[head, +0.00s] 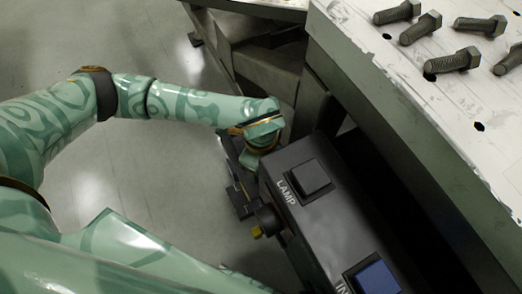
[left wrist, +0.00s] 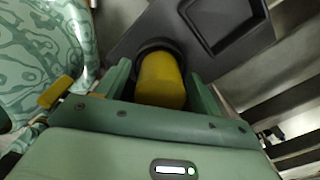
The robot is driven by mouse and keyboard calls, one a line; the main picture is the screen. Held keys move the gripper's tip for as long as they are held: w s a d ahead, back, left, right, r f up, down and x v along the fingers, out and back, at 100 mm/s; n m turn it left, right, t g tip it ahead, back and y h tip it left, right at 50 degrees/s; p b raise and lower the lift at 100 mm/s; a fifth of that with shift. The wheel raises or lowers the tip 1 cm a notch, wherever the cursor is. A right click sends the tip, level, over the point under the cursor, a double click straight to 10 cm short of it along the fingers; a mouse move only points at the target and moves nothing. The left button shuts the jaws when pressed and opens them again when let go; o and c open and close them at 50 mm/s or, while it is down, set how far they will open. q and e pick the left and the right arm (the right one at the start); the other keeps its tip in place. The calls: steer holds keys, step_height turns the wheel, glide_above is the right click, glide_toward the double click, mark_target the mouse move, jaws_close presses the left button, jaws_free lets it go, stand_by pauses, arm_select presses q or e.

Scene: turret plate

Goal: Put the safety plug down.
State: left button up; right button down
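In the left wrist view the safety plug (left wrist: 162,80) is a yellow cylinder with a dark ring behind it, against a dark panel (left wrist: 130,38). My left gripper (left wrist: 158,72) has one finger on each side of it, with narrow dark gaps between fingers and plug, so it looks open around the plug. My right gripper does not show.
The box carries a black LAMP button (head: 310,178) and a blue button (head: 377,277). A yellow-tipped knob (head: 258,232) sticks out of its left side. A worn metal plate (head: 440,110) with several bolts (head: 452,61) lies at the right. Grey floor (head: 165,170) is open at the left.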

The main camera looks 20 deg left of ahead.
arm_select(q)
steer(key=shift+r, duration=0.3)
step_height(320, 180, up, 4)
steer(key=shift+f+p, duration=0.2)
steer(key=shift+p, duration=1)
step_height(320, 180, up, 7)
steer(key=p, duration=0.4)
steer(key=shift+r, duration=0.15)
steer(key=shift+r+p, duration=0.4)
steer(key=shift+r, duration=0.05)
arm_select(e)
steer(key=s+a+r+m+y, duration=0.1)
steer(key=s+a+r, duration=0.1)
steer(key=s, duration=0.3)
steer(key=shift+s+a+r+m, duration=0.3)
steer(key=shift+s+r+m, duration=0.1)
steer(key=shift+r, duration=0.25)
arm_select(q)
steer(key=shift+f, duration=0.1)
